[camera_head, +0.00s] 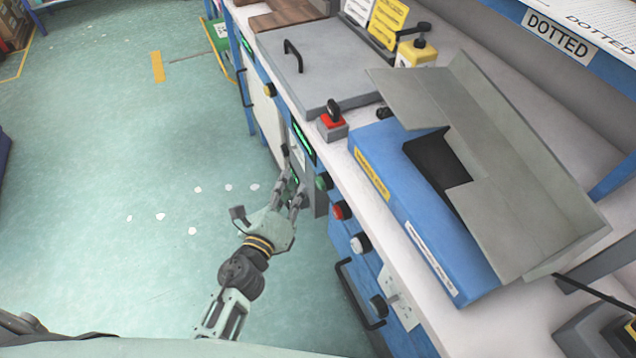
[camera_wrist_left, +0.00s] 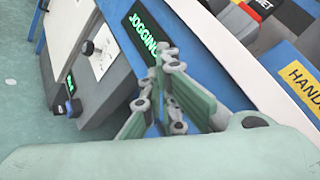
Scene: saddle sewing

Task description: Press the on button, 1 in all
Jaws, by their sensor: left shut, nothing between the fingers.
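A green round button (camera_head: 323,182) sits on the front of the blue workbench, above a red button (camera_head: 341,210) and a white one (camera_head: 360,242). I cannot read a label that marks it as the on button. My left gripper (camera_head: 291,178) is just left of the green button in the head view, and I cannot tell whether it touches. In the left wrist view its fingers (camera_wrist_left: 165,58) come together with nothing between them, before a panel with a green "JOGGING" display (camera_wrist_left: 142,36). The green button is not clearly visible there. My right gripper is out of view.
A red-topped switch box (camera_head: 332,122) stands on the bench edge by a grey plate (camera_head: 320,62). A blue box (camera_head: 420,215) and a large grey folded cover (camera_head: 500,160) fill the bench's right part. A drawer handle (camera_head: 350,295) juts out below.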

